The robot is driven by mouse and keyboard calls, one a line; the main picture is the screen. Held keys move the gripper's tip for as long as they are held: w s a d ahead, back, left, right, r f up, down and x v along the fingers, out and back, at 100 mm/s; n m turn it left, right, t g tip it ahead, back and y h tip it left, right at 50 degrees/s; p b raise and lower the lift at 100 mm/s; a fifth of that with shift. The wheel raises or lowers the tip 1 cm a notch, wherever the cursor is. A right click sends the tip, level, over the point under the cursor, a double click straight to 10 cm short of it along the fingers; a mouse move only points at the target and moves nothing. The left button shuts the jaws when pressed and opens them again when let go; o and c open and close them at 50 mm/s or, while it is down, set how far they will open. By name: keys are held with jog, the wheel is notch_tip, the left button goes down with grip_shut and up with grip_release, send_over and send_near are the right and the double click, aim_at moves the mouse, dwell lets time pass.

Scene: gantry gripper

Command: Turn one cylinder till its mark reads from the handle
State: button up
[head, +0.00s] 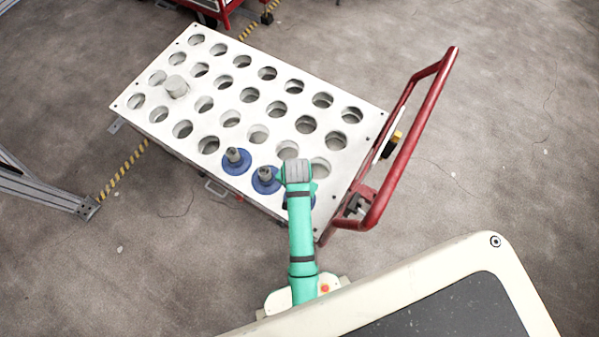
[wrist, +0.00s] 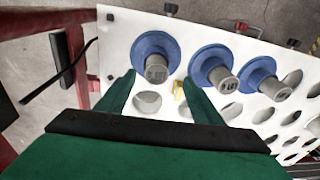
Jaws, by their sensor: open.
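My gripper (wrist: 159,80) is open in the wrist view, its two green fingers apart and nothing between the tips. Just beyond them a grey cylinder (wrist: 155,68) with a blue collar (wrist: 149,42) stands on the white plate, a dark mark on its end face. A middle cylinder (wrist: 217,76) and a right cylinder (wrist: 268,86) stand beside it, also marked; the marks are too small to read surely. The head view shows two blue-collared cylinders (head: 265,174) (head: 234,155); my arm mostly hides the third. The red handle (head: 410,140) rises at the cart's right end.
The white plate (head: 222,64) has rows of round holes, mostly empty. A metal frame (head: 45,190) stands at left. The floor right of the handle is clear.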

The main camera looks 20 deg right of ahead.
jog(key=shift+w+d+r+m+g, duration=0.4)
jog(key=shift+w+d+r+g, duration=0.2)
jog(key=shift+d+r, duration=0.15)
notch_tip(320, 180, down, 10)
jog(key=shift+s+a+f, duration=0.1)
jog(key=shift+s, duration=0.05)
jog(key=shift+f, duration=0.2)
jog(key=shift+c, duration=0.6)
jog(key=c, duration=1.4)
jog(key=shift+r, duration=0.1)
jog(key=shift+n, duration=1.5)
